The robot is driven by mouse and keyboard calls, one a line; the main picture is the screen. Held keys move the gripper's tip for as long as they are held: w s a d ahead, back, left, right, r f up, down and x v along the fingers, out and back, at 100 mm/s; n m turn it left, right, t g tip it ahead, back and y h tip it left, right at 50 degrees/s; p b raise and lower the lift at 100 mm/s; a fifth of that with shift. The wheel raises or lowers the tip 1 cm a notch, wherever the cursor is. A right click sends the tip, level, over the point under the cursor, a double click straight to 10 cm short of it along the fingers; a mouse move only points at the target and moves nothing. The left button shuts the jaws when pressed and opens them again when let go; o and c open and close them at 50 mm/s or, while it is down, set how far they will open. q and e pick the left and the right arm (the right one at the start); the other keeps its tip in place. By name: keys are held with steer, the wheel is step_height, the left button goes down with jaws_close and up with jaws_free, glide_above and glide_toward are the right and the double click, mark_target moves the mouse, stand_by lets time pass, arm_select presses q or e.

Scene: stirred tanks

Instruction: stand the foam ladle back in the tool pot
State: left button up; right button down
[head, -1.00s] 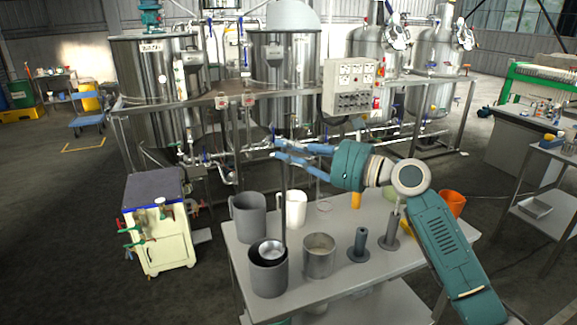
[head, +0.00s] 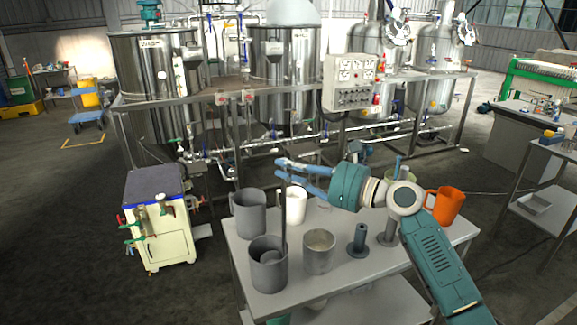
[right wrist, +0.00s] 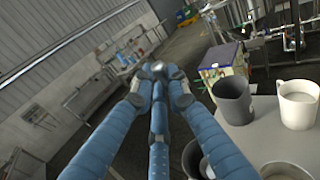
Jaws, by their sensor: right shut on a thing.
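My right gripper (head: 284,167) is shut on the upper end of the foam ladle's dark upright handle (head: 284,220); in the right wrist view its blue fingers (right wrist: 157,72) close together at their tips. The handle runs down into the grey tool pot (head: 268,276) at the front left of the table. The ladle's bowl (head: 267,257) appears inside the pot, below the rim; whether it touches the bottom is hidden. My left gripper is not in view.
A cream cabinet (head: 160,230) stands left of the table. Steel tanks (head: 285,90) are behind.

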steer(key=c, duration=1.7)
jaws_free()
steer(key=shift+r+b+v, duration=0.2)
steer(key=shift+b+v, duration=0.35)
steer(key=shift+v, duration=1.45)
steer(key=shift+r+b+v, duration=0.2)
steer(key=shift+b+v, duration=0.35)
steer(key=shift+v, duration=1.45)
steer(key=shift+r+b+v, duration=0.2)
steer(key=shift+b+v, duration=0.35)
steer(key=shift+v, duration=1.45)
